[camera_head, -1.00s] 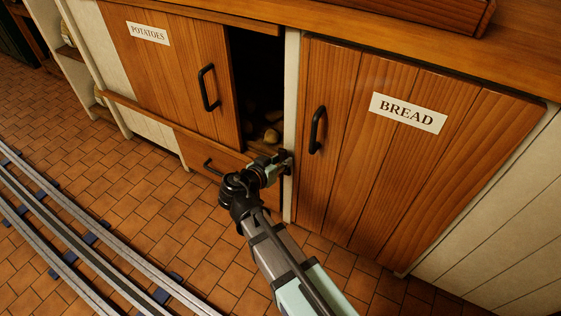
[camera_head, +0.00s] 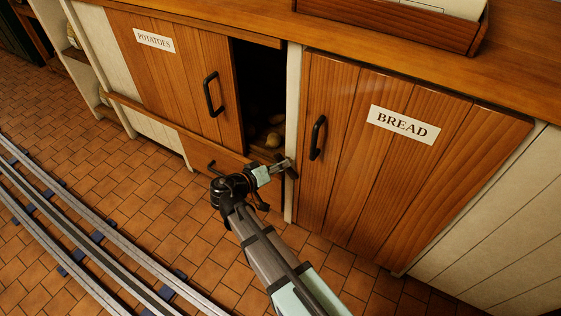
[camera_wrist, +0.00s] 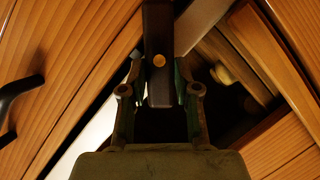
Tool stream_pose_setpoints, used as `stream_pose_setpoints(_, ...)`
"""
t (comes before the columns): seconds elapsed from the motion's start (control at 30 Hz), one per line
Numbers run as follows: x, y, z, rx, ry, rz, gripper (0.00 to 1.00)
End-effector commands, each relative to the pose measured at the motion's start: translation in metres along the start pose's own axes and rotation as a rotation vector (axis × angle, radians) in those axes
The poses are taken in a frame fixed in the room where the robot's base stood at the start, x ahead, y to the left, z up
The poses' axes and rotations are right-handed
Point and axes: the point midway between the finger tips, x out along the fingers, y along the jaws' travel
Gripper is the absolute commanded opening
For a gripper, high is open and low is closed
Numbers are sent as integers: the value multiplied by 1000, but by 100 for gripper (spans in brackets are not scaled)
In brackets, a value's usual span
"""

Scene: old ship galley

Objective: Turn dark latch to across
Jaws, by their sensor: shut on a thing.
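The dark latch (camera_wrist: 158,35) is a dark bar with a round brass pin, seen in the wrist view. It sits at the pale post between the two cupboards and lies slanted to that post, neither along it nor square across it. My gripper (camera_wrist: 160,95) is shut on the latch's near end, one finger on each side. In the head view my gripper (camera_head: 284,166) is at the post, low beside the bread door, and hides much of the latch.
The bread door (camera_head: 370,170) is closed, with a black handle (camera_head: 317,138). The potatoes door (camera_head: 180,75) stands left of a dark opening with potatoes inside. A drawer (camera_head: 225,160) is below. Rails (camera_head: 80,235) cross the tiled floor, which is otherwise clear.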

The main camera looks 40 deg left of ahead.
Motion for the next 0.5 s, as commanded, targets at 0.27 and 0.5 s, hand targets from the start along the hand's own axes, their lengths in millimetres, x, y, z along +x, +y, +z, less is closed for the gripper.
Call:
stream_pose_setpoints(0.27, 0, -5, -3, -247, 0, 102, 0)
stream_pose_setpoints(0.5, 1, -8, -1, -451, 0, 187, 0)
